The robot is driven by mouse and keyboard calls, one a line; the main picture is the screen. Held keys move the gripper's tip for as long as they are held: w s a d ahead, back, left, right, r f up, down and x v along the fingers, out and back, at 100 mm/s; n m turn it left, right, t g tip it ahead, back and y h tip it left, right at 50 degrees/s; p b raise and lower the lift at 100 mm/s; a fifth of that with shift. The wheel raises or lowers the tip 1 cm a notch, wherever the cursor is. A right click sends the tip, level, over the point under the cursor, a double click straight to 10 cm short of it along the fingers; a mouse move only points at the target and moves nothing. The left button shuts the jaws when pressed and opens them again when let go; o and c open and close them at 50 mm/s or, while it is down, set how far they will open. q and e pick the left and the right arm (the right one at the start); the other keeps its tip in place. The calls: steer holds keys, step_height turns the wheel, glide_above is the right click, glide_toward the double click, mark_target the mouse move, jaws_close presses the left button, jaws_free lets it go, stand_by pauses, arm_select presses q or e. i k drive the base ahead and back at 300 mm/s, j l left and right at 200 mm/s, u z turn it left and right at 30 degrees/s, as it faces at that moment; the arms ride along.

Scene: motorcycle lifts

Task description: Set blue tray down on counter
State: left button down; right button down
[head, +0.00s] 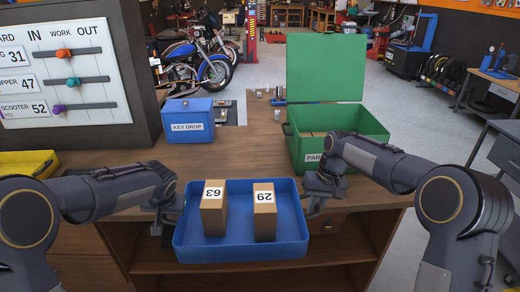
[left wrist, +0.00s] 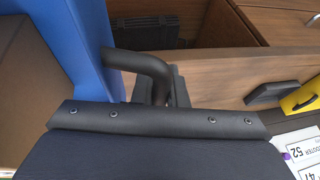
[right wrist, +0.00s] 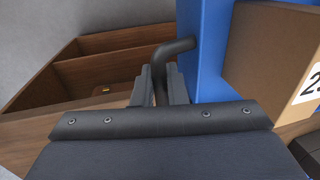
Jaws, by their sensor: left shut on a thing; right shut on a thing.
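The blue tray (head: 190,247) is held roughly level at the front edge of the wooden counter (head: 240,155), overlapping that edge in the head view. Two brown boxes stand in it, one marked 63 (head: 214,220) and one marked 29 (head: 264,222). My left gripper (head: 170,212) is shut on the tray's left dark handle, which shows in the left wrist view (left wrist: 150,65). My right gripper (head: 318,192) is shut on the right dark handle, which shows in the right wrist view (right wrist: 166,56). The tray's underside is hidden.
A blue key drop box (head: 187,127) stands at the back of the counter. An open green box (head: 340,135) stands at the right. A yellow tray (head: 22,164) and a sliders board (head: 75,75) are at the left. The counter's middle is bare; open shelves (head: 225,280) lie below its front.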

mark_target(207, 177)
steer(key=i+j, duration=0.35)
steer(key=i, duration=0.15)
steer(key=i+j, duration=0.4)
steer(key=i, duration=0.05)
